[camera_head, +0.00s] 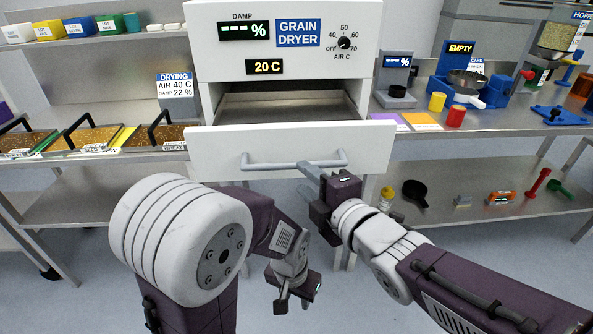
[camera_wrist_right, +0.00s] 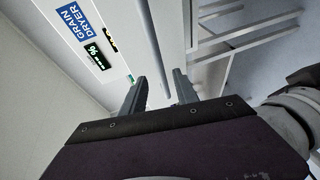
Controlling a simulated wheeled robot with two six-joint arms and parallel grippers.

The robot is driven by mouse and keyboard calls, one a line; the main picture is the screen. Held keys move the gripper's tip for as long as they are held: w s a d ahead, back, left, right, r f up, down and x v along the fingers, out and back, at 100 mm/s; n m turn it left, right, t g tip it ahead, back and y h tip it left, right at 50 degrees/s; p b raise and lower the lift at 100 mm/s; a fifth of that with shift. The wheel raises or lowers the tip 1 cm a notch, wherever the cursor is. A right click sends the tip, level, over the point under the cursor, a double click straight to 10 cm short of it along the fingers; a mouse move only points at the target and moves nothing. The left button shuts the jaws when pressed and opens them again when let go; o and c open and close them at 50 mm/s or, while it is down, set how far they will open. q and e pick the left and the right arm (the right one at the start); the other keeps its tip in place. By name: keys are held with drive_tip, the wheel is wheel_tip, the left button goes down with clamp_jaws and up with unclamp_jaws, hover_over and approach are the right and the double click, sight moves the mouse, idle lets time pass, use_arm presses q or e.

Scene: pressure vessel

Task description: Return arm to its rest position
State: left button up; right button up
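The grain dryer (camera_head: 285,40) is a white cabinet with its drawer (camera_head: 215,145) pulled out. The drawer looks empty inside. A grey bar handle (camera_head: 270,164) runs across the drawer front. My right gripper (camera_head: 312,172) is at the right end of this handle. In the right wrist view its two fingers (camera_wrist_right: 160,88) are apart, with the handle bar (camera_wrist_right: 150,40) running between and beyond them; I see no grip on it. My left gripper (camera_head: 293,303) hangs low in front of the dryer, pointing down, with its fingertips apart and nothing visible between them.
A left shelf holds grain trays (camera_head: 85,138) and a drying sign (camera_head: 175,85). A right bench carries a blue device (camera_head: 490,92) and yellow and red cups. A black scoop (camera_head: 415,192) and small tools lie on the lower right shelf. The floor below the drawer is open.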

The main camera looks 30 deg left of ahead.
drive_tip(key=shift+s+d+r, duration=0.1)
drive_tip(key=shift+s+d, duration=0.2)
drive_tip(key=shift+d, duration=0.15)
drive_tip(key=shift+w, duration=0.1)
